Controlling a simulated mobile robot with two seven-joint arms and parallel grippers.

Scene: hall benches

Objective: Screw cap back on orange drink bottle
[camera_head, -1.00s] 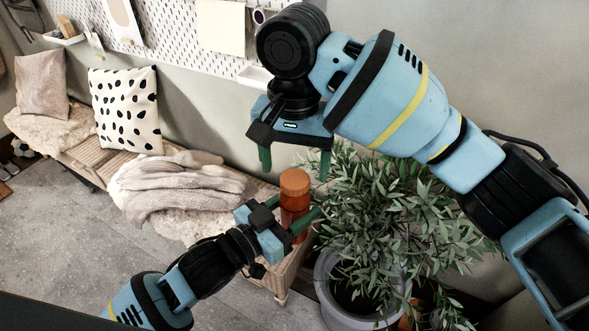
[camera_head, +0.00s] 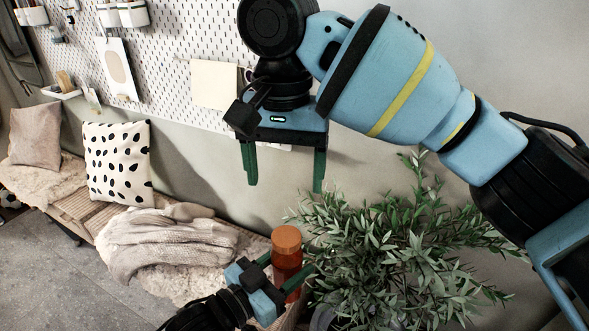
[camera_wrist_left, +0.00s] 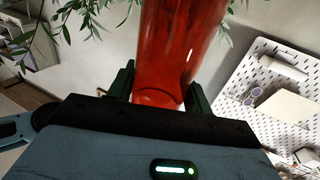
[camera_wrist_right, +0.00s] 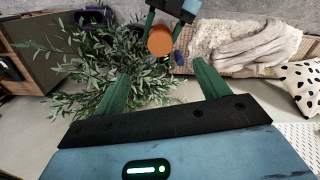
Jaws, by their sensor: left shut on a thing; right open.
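The translucent orange-red bottle (camera_head: 287,262) stands roughly upright in my left gripper (camera_head: 283,273), which is shut around its body. The bottle's body also fills the top middle of the left wrist view (camera_wrist_left: 175,50). An orange-brown cap (camera_head: 286,237) sits on the bottle's top. The cap shows from above in the right wrist view (camera_wrist_right: 160,40); I cannot tell how tightly it sits. My right gripper (camera_head: 285,186) is open and empty, pointing down above the cap with a clear gap. In the right wrist view the cap lies beyond and between its fingers.
A leafy potted plant (camera_head: 400,255) stands close to the right of the bottle. A bench with a knitted blanket (camera_head: 165,240) and a spotted cushion (camera_head: 118,163) runs along the wall at left. A pegboard (camera_head: 170,55) hangs behind. Open floor (camera_head: 60,270) lies at lower left.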

